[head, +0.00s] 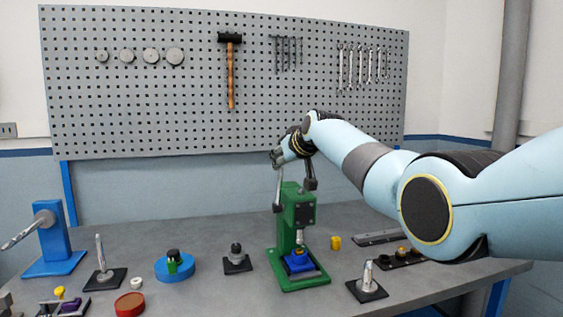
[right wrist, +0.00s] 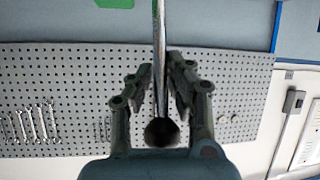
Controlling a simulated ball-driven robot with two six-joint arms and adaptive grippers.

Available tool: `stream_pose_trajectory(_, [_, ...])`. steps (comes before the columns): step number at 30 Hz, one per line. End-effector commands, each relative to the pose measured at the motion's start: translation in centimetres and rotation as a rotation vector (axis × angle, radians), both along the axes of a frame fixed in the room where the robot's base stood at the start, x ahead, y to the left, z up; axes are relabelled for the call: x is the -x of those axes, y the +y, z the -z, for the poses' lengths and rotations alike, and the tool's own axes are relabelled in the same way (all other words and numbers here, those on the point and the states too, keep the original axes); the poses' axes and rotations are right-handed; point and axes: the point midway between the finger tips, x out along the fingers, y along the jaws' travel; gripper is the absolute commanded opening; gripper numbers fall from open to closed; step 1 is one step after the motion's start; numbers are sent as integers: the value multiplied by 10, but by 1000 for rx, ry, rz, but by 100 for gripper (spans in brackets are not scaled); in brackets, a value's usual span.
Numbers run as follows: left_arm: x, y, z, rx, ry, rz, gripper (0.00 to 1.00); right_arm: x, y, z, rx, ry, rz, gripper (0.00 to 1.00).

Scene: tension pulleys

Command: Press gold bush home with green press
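The green press (head: 300,214) stands upright near the middle of the bench. Its grey lever (head: 279,190) points up; the lever also shows in the right wrist view (right wrist: 160,40). A blue block (head: 298,262) sits on the press base under the ram, with a small yellow part at its top, mostly hidden. I cannot tell how deep that part sits. My right gripper (head: 279,158) is at the lever's top end. In the right wrist view its two fingers (right wrist: 160,75) close in on both sides of the lever. My left gripper is out of view.
A small yellow part (head: 335,242) lies right of the press. A black base with a metal post (head: 368,278) is in front right. A blue lever stand (head: 54,240), a blue round fixture (head: 175,267) and a red dish (head: 130,304) are left. A pegboard (head: 200,110) stands behind.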

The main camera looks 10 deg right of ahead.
Motion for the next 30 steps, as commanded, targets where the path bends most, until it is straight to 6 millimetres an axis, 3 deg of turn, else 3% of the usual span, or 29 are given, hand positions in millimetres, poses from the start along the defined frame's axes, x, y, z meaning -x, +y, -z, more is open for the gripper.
stream_pose_trajectory(1, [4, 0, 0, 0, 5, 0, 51, 0, -1, -1, 0, -1, 1, 24])
stream_pose_trajectory(4, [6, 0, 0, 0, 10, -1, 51, 0, 0, 0, -1, -1, 0, 36])
stream_pose_trajectory(17, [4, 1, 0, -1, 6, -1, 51, 6, 0, -3, -4, 0, -1, 36])
stream_pose_trajectory(23, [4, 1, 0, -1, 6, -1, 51, 27, -4, -12, -4, -1, -1, 36])
stream_pose_trajectory(30, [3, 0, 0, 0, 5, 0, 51, 65, -12, -32, -2, -2, 1, 36])
